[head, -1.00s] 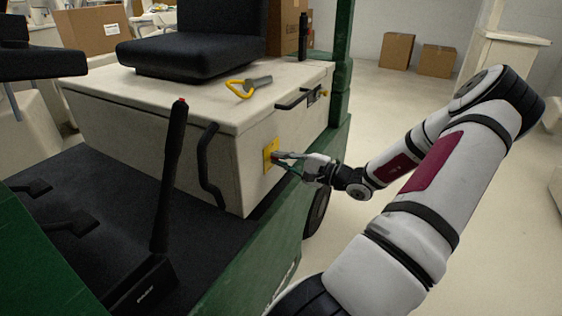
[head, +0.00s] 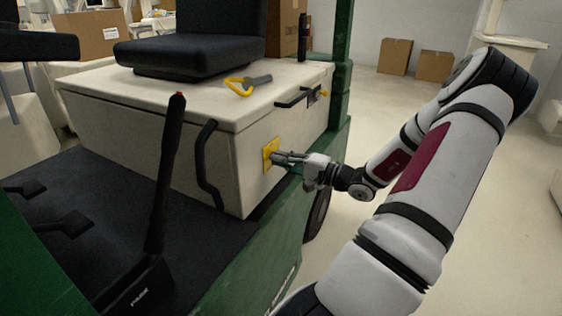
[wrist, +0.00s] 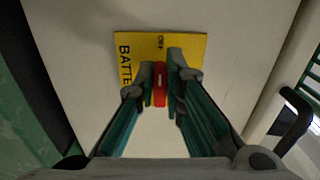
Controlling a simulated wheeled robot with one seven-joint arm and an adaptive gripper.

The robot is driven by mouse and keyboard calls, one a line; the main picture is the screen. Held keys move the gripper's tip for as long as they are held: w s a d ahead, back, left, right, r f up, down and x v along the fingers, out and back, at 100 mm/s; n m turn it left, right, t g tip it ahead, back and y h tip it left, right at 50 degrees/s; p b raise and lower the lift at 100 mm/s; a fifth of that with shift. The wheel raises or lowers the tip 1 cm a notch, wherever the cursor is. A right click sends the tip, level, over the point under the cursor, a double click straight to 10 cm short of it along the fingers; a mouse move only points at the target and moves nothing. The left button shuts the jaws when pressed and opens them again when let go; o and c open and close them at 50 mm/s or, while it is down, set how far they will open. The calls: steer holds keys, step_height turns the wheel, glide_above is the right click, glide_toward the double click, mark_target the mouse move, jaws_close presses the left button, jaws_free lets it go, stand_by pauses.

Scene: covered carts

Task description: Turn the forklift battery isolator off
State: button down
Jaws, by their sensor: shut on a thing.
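The battery isolator is a red rotary handle (wrist: 160,82) on a yellow plate (wrist: 130,45) in the wrist view. The plate carries "OFF" and part of the word "BATTE". In the head view the yellow plate (head: 267,151) is on the side of the forklift's pale seat box. My gripper (wrist: 161,76) is shut on the red handle, one finger on each side of it. In the head view my gripper (head: 276,158) reaches the plate from the right and hides the handle.
The seat box (head: 150,105) carries a black seat (head: 190,50) and a yellow-handled tool (head: 243,84). A black handle (head: 208,165) and a latch (head: 300,96) stick out from the box. A green post (head: 342,65) rises behind. Open floor lies right.

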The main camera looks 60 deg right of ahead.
steer(key=c, duration=1.7)
jaws_free()
steer(key=s, duration=0.8)
steer(key=s+d, duration=0.1)
steer(key=s, duration=0.3)
steer(key=shift+a, duration=0.1)
